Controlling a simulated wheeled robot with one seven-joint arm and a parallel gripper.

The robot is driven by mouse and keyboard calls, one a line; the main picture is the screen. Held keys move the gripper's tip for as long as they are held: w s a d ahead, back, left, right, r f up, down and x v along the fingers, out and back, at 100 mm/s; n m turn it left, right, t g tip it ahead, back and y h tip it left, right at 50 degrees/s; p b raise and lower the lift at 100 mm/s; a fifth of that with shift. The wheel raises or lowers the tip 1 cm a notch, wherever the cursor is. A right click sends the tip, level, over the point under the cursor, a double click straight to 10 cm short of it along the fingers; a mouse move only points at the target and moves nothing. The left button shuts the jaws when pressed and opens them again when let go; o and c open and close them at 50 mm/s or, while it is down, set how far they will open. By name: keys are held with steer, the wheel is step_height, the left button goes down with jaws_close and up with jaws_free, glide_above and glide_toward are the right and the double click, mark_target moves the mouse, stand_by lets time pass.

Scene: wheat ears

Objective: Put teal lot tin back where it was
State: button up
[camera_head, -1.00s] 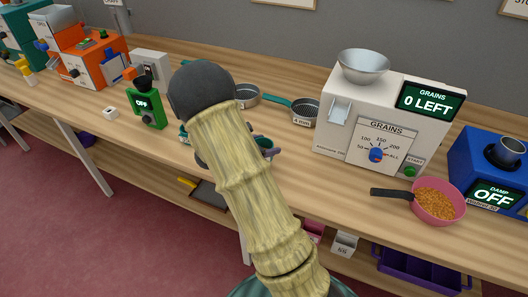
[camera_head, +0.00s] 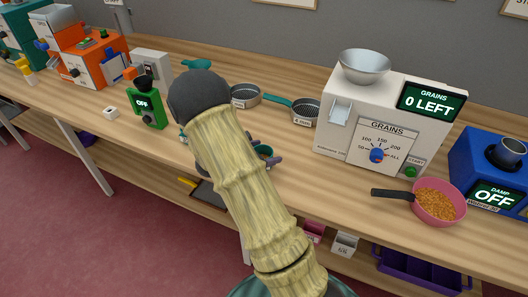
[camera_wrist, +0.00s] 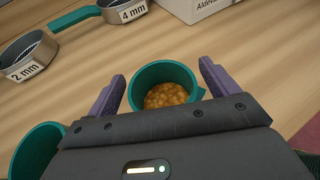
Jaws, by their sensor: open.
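A teal tin (camera_wrist: 142,76) with golden grain inside stands on the wooden bench in the wrist view, between the two purple fingers of my gripper (camera_wrist: 160,82). The fingers are open, one on each side of it, and I cannot tell whether they touch it. A second teal tin (camera_wrist: 38,152) shows at the lower left, partly cut off by the frame and my gripper; its contents are hidden. In the head view my arm hides most of this spot, with only a bit of a teal tin (camera_head: 265,149) and a finger showing.
Two sieves, 2 mm (camera_wrist: 28,55) and 4 mm (camera_wrist: 125,10), lie behind the tins. The white grain counter (camera_head: 385,115) reads 0 LEFT. A pink pan (camera_head: 438,203) of grain and a blue damp meter (camera_head: 492,165) stand at right. A green device (camera_head: 148,103) stands at left.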

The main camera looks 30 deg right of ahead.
steer(key=b+v, duration=0.1)
steer(key=v, duration=1)
steer(key=shift+s+a+r, duration=0.1)
steer(key=shift+a+r, duration=0.15)
steer(key=shift+s, duration=0.1)
steer(key=shift+s+d+g, duration=0.1)
steer(key=shift+s+g, duration=0.15)
steer(key=shift+g, duration=0.05)
steer(key=s+f+m+g+y, duration=0.1)
steer(key=s+m+g+y, duration=0.2)
steer(key=s+m+y, duration=0.45)
steer(key=s+a+r+m+t+y, duration=0.3)
steer(key=s+a+m+y, duration=0.2)
steer(key=m, duration=0.8)
steer(key=shift+s+a+y, duration=0.3)
steer(key=shift+s+y, duration=0.15)
steer(key=shift+s, duration=1.1)
